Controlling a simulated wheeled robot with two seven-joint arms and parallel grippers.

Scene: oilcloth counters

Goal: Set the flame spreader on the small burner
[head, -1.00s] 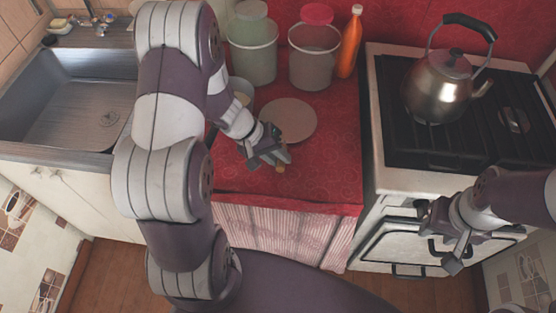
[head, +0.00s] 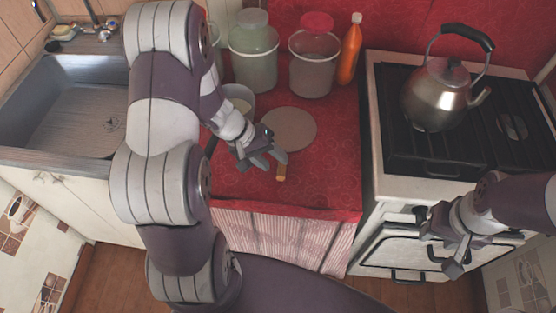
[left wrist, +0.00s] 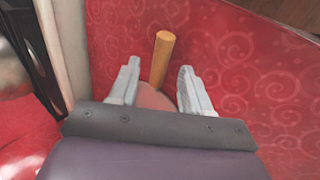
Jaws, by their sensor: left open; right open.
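The flame spreader appears as a flat round pinkish-beige disc (head: 289,129) on the red counter, with a short wooden handle (head: 282,173) on its near side; my gripper hides where they join. My left gripper (head: 270,161) is open, just left of the handle in the head view. In the left wrist view the wooden handle (left wrist: 162,58) lies between the open fingers (left wrist: 158,80), with no grip on it. The small burner (head: 513,125) seems to be the bare one on the right of the black stove top. My right gripper (head: 446,236) is open and empty before the stove front.
A steel kettle (head: 437,95) stands on the stove's left part. Behind the disc are two lidded jars (head: 254,55) (head: 315,62) and an orange bottle (head: 350,48). A bowl (head: 238,100) is partly hidden by my left arm. A sink (head: 75,110) lies left.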

